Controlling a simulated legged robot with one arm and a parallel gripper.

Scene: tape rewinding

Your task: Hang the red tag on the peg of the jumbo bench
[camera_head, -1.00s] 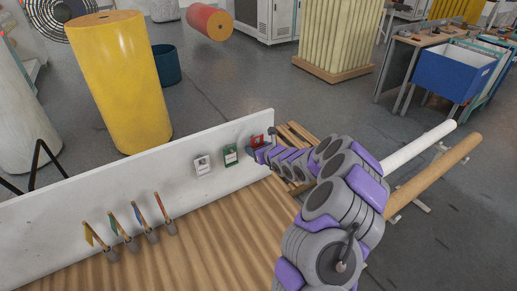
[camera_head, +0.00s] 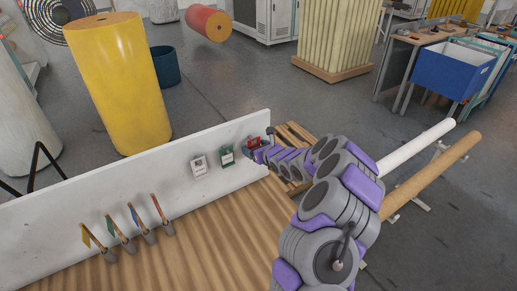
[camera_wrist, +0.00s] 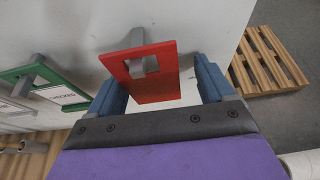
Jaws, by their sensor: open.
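The red tag (camera_wrist: 158,84) is at the white panel of the bench (camera_head: 90,192). In the wrist view, a grey peg (camera_wrist: 137,37) comes out of the panel and its end shows in the tag's opening, so the tag appears to hang on it. My gripper (camera_wrist: 156,73) is open, with one blue finger on each side of the tag. In the head view only part of the red tag (camera_head: 253,141) shows beside my gripper; my arm hides the rest.
A green-framed tag (camera_head: 227,155) and a white tag (camera_head: 199,165) hang left of the red one. Several colour-marked handled tools (camera_head: 130,228) stand along the panel's lower part. A wooden pallet (camera_wrist: 268,60) lies beyond the panel's right end. White and brown rolls (camera_head: 430,180) lie right of my arm.

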